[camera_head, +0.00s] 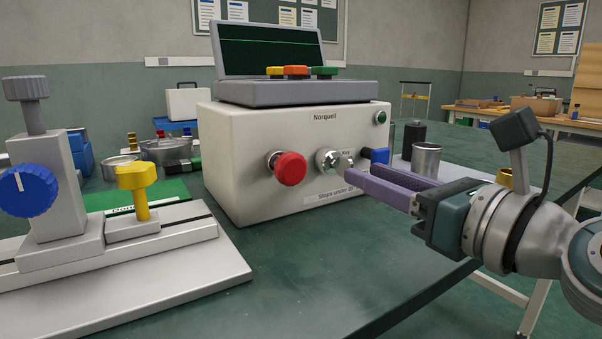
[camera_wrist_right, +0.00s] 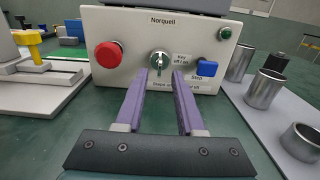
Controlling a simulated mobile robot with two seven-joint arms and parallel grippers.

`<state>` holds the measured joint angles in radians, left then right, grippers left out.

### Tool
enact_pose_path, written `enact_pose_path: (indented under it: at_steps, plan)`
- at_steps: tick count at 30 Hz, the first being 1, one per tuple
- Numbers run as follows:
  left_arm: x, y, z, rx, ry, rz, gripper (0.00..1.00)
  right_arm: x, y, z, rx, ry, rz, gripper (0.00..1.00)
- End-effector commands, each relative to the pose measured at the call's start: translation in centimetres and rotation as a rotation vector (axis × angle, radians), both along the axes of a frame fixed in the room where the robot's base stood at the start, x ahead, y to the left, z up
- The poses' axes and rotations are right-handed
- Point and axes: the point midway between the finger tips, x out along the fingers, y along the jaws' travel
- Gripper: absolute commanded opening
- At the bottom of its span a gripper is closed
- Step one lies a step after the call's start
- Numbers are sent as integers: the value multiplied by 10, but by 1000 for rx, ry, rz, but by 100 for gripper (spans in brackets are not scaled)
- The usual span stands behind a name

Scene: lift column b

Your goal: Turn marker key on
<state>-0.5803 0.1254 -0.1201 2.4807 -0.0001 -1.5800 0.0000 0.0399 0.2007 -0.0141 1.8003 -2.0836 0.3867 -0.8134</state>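The marker is a cream box (camera_head: 240,165) labelled "Norquell", standing on the green table. Its silver key switch (camera_head: 329,160) is on the front face, right of a red mushroom button (camera_head: 289,168). In the right wrist view, the key (camera_wrist_right: 158,63) looks about upright, beside a small "Key off / on" label. My right gripper (camera_head: 356,176) is in front of the key, its purple fingers pointing at the panel. In the right wrist view the fingers (camera_wrist_right: 161,74) are apart, with the key seen between their tips. I cannot tell whether they touch it. My left gripper is not in view.
A blue switch (camera_wrist_right: 207,68) and a green button (camera_wrist_right: 224,33) are right of the key. Metal cups (camera_head: 426,160) stand on a pale mat at the right. A grey fixture with a blue knob (camera_head: 27,190) and yellow knob (camera_head: 137,178) is at left. The front table is clear.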

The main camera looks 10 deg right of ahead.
Motion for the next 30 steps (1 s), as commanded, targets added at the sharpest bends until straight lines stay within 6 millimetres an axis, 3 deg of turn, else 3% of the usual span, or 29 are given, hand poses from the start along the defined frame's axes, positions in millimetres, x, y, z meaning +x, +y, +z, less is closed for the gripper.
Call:
enact_pose_path:
  at_steps: [7, 18, 28, 30]
  plan:
    - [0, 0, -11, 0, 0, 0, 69, 32, 12, -1, 2, -2, 0, 38]
    - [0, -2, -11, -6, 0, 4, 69, 38, 14, 0, 2, 1, 0, 38]
    - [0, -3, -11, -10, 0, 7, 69, 38, 14, 0, 2, 0, 0, 2]
    - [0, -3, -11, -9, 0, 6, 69, 38, 14, 0, 2, 0, 0, 0]
